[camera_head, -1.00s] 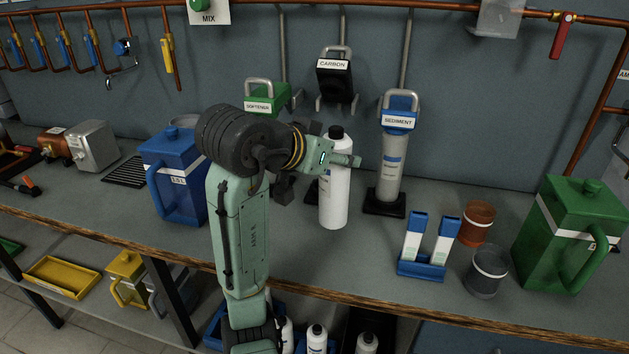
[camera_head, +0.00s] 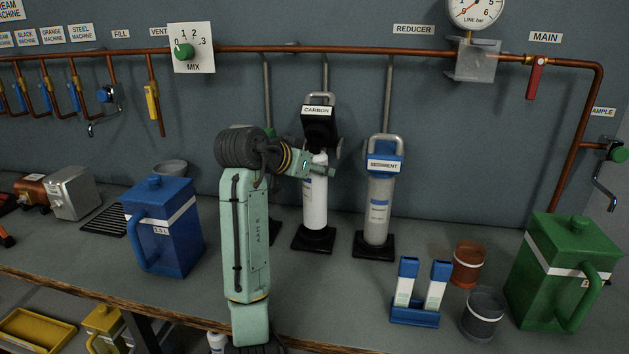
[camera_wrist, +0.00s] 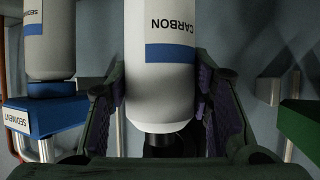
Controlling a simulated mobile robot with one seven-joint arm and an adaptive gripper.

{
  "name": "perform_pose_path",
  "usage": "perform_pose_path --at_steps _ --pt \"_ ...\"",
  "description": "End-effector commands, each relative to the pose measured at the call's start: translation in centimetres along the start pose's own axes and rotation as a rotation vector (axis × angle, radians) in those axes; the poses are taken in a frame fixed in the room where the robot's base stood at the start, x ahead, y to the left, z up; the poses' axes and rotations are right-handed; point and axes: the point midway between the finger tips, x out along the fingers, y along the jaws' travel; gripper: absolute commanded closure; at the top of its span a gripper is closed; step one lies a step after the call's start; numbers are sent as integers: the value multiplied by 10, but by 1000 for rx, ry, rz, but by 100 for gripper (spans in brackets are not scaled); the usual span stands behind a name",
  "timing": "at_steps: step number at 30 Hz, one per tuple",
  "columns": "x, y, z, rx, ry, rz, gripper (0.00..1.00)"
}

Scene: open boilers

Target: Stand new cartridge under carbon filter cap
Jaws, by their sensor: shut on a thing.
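The white cartridge (camera_head: 314,205) is upright under the black carbon filter cap (camera_head: 318,128), over its black base (camera_head: 313,239). I cannot tell whether its foot touches the base. My gripper (camera_head: 320,169) is shut on the cartridge's upper part and hides some of it. In the wrist view the picture is upside down, and the cartridge (camera_wrist: 165,95), labelled CARBON with a blue band, stands between both fingers of my gripper (camera_wrist: 162,100). Its dark neck shows at the bottom, partly hidden.
The sediment filter (camera_head: 380,205) stands close on the right. The softener cap (camera_wrist: 300,125) is close on the other side. A blue jug (camera_head: 172,235), a blue rack with strips (camera_head: 415,317), two cups and a green jug (camera_head: 560,285) stand on the bench.

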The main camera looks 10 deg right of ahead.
Motion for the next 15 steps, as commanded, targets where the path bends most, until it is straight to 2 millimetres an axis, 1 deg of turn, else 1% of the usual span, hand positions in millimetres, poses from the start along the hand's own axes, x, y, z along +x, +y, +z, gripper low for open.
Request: perform_pose_path --at_steps 2,9,15 --pt "3 -1 2 1 2 0 100" --pt "17 0 28 0 1 1 100" --pt "17 0 29 2 3 0 100"
